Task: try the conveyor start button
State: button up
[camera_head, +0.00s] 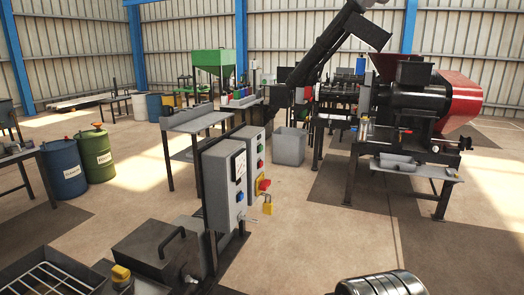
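A grey control cabinet (216,190) stands on a post near the middle of the view. A dial or meter (240,167) and a blue button (240,197) are on its front. A second narrow grey box (252,150) beside it carries small green and red buttons (260,163). A red and yellow rotary switch (264,185) sits below them, with a yellow padlock (267,207) hanging under it. The labels are too small to read, so I cannot tell which button starts the conveyor. My gripper is not in view.
A black machine with a red hopper (458,97) stands at right, with a dark inclined conveyor tube (328,45) left of it. A grey bin (289,146) stands behind the cabinet. A dark grey box (160,250) is at its foot. Floor right of the cabinet is open.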

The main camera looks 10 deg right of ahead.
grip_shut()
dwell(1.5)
